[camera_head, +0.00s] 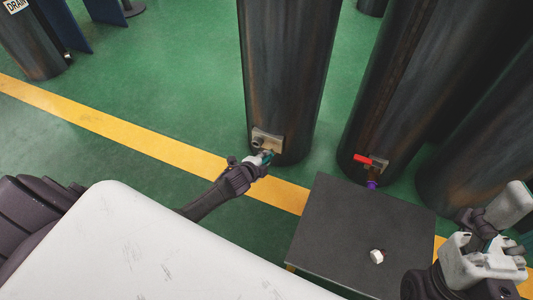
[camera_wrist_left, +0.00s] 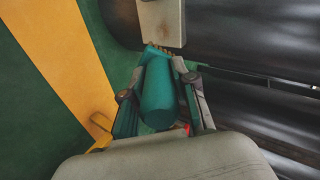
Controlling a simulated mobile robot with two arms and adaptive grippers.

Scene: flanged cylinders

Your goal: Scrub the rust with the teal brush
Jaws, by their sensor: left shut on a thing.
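My left gripper (camera_head: 265,158) is shut on the teal brush, low in front of the middle dark cylinder (camera_head: 288,70). In the left wrist view the teal brush (camera_wrist_left: 160,95) lies between the two fingers of the gripper (camera_wrist_left: 162,88), its bristle end pointing at a pale plate (camera_wrist_left: 161,22). The same plate (camera_head: 267,139) is fixed low on the cylinder in the head view. The bristles are at or very near the plate's edge; I cannot tell whether they touch. Brownish rust streaks show on the cylinder. My right gripper (camera_head: 490,235) is at the lower right; its fingertips are unclear.
A dark low table (camera_head: 350,225) stands right of the left gripper, with a small white object (camera_head: 377,256) on it. A red-handled valve (camera_head: 370,161) with a purple part is on the right cylinder (camera_head: 400,90). Green floor with a yellow stripe (camera_head: 130,130) is open at left.

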